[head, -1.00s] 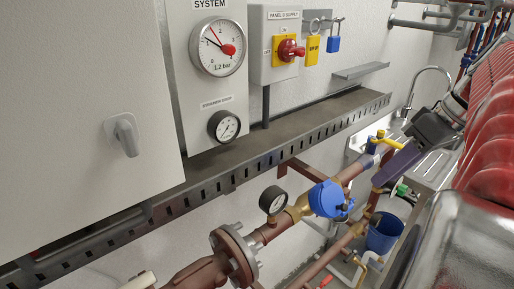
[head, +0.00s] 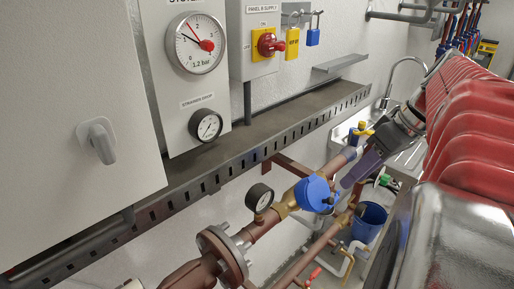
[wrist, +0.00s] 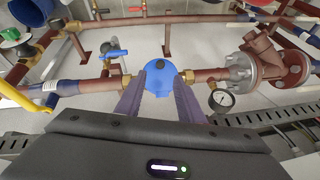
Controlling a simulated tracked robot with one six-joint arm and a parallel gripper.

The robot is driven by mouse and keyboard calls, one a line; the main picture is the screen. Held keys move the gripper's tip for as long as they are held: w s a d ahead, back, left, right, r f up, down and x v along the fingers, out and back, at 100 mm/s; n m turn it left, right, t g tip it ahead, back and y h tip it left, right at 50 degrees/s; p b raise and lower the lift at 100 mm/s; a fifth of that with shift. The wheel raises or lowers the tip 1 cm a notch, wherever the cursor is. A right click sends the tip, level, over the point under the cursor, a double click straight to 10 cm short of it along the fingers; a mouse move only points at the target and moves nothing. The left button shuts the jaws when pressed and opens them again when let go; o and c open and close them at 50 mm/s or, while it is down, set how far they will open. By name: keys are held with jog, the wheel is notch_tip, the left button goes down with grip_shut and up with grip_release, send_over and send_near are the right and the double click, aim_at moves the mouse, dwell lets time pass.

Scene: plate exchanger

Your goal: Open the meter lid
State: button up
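The blue meter (head: 312,194) sits in line on a copper-brown pipe, with brass fittings at its sides. Its round blue lid looks closed. In the wrist view the blue meter (wrist: 159,80) shows between the ends of my two purple fingers. My gripper (wrist: 160,72) is open, with one finger on each side of the meter in the picture. I cannot tell whether either finger touches it. In the head view my gripper (head: 350,180) is just to the right of and above the meter, and its fingertips overlap each other.
A pressure gauge (head: 259,197) stands on the pipe left of the meter. A slotted cable tray (head: 200,180) runs along the wall above. A yellow-handled valve (head: 361,131) and a blue bucket (head: 370,222) are on the right. A blue-handled valve (wrist: 115,54) is near in the wrist view.

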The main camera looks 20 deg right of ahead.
aim_at(332, 199)
jog(key=x, duration=0.9)
jog(key=shift+f, duration=0.1)
jog(key=shift+c, duration=0.3)
grip_shut()
jog(key=shift+w, duration=0.1)
